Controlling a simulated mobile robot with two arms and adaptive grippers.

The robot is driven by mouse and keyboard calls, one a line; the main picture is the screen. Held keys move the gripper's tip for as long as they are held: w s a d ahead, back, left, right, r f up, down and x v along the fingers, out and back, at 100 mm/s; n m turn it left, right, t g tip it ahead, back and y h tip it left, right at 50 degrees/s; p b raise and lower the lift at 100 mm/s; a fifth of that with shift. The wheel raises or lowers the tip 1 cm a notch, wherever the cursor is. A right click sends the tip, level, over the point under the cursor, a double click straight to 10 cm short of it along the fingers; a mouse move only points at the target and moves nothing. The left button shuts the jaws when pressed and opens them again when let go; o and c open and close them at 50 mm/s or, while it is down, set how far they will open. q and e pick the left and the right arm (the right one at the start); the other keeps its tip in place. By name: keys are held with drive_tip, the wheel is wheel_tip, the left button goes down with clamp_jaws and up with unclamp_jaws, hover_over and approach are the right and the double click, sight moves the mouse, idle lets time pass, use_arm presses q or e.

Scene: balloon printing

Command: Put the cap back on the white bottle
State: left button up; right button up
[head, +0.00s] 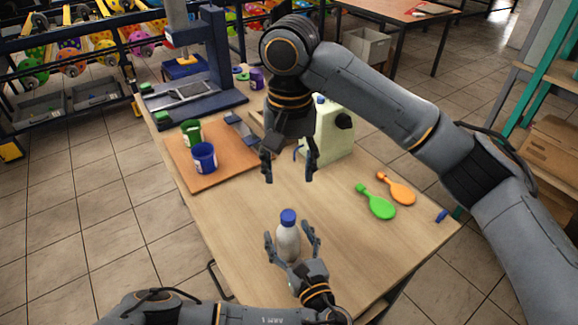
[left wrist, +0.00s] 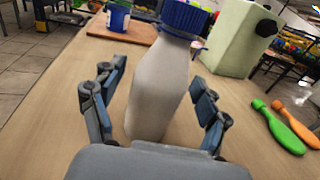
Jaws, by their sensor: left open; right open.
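The white bottle (head: 288,243) stands upright near the front of the table. A blue cap (head: 288,216) sits on its top; I cannot tell how tightly it is seated. In the left wrist view the bottle (left wrist: 158,95) stands between my open fingers, with the blue cap (left wrist: 188,18) on its neck. My left gripper (head: 292,240) is open around the bottle, and a gap shows between the fingers and the bottle in the left wrist view (left wrist: 155,105). My right gripper (head: 289,178) is open and empty, above the table behind the bottle.
A wooden board (head: 180,155) at left holds a green cup (head: 191,133) and a blue cup (head: 204,159).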

use_arm(q)
drive_tip(key=v, duration=1.2)
